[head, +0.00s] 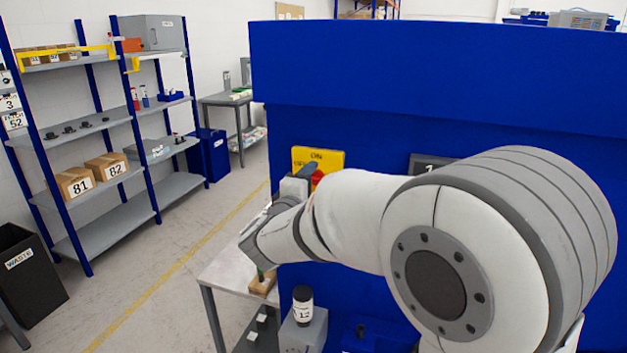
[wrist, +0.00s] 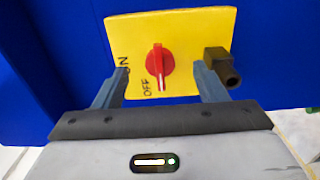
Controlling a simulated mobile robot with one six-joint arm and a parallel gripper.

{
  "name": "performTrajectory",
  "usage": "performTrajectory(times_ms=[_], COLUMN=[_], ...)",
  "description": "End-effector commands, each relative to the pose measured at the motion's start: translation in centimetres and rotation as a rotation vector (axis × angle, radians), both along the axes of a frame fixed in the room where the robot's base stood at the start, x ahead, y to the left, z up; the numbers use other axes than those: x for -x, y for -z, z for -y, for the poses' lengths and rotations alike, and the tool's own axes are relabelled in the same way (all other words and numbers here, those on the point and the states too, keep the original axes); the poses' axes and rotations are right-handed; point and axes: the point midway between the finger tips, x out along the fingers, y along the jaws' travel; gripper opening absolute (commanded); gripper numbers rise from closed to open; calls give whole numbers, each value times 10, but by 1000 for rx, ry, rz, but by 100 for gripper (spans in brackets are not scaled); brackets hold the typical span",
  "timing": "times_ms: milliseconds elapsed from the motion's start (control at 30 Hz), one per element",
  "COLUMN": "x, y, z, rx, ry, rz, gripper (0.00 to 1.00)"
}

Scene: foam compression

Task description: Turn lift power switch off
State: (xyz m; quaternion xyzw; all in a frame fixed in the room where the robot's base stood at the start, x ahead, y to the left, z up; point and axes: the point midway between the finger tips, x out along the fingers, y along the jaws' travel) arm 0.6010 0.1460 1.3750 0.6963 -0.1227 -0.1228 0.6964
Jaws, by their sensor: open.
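The lift power switch is a red rotary knob (wrist: 160,66) on a yellow plate (wrist: 200,30), seen in the wrist view. The plate reads ON at the left and OFF at the bottom. The knob's handle stands vertical in that view, and its white-marked end points down beside OFF. My gripper (wrist: 159,74) is open, with one finger on each side of the knob and visible gaps between. In the head view the yellow plate (head: 334,159) shows on the blue cabinet, and my gripper (head: 296,184) partly covers the red knob (head: 317,179).
A dark fitting (wrist: 220,68) sits at the plate's right edge, near my right finger. The blue cabinet (head: 400,80) fills the space behind my arm. A grey table (head: 222,272) with small items is below. Shelves (head: 100,236) stand left across open floor.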

Motion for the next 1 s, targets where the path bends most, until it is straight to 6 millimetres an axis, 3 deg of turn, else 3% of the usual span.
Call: performTrajectory(times_ms=[467,1000], x=[2,42], y=[0,0], z=[-1,-16], rx=[0,0], ry=[-1,-2], rz=[0,0], gripper=[65,65])
